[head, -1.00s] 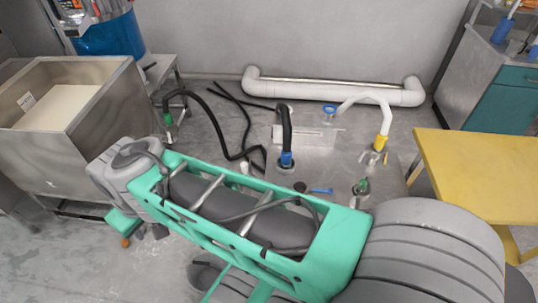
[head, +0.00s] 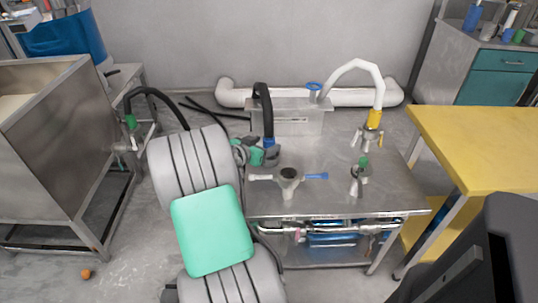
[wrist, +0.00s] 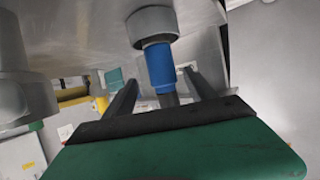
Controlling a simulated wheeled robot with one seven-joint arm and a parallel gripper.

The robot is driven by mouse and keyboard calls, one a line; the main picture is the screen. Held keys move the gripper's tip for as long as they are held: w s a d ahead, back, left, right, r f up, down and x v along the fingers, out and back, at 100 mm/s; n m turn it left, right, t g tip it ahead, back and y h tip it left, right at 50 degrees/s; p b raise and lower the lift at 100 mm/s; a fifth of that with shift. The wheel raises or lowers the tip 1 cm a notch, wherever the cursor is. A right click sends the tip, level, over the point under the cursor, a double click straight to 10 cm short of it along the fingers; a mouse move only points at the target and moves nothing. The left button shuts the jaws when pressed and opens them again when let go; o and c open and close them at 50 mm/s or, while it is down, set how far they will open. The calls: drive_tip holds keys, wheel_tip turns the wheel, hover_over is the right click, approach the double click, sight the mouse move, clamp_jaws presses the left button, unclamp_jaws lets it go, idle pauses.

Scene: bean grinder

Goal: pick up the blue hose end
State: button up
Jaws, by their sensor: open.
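In the wrist view, the blue hose end (wrist: 160,68) meets a grey round fitting (wrist: 153,25). My gripper (wrist: 160,80) is open, with one dark finger on each side of the blue end. I cannot tell whether either finger touches it. In the head view, my gripper (head: 268,154) is beside the blue end, and its fingers are partly hidden.
A white hose with a yellow end (head: 374,118) stands to the right. A yellow table (head: 480,150) is at right.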

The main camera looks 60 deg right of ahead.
drive_tip(key=x, duration=0.4)
drive_tip(key=shift+w+r, duration=0.1)
drive_tip(key=shift+w, duration=0.05)
drive_tip(key=shift+c, duration=0.6)
clamp_jaws()
drive_tip(key=shift+r, duration=0.1)
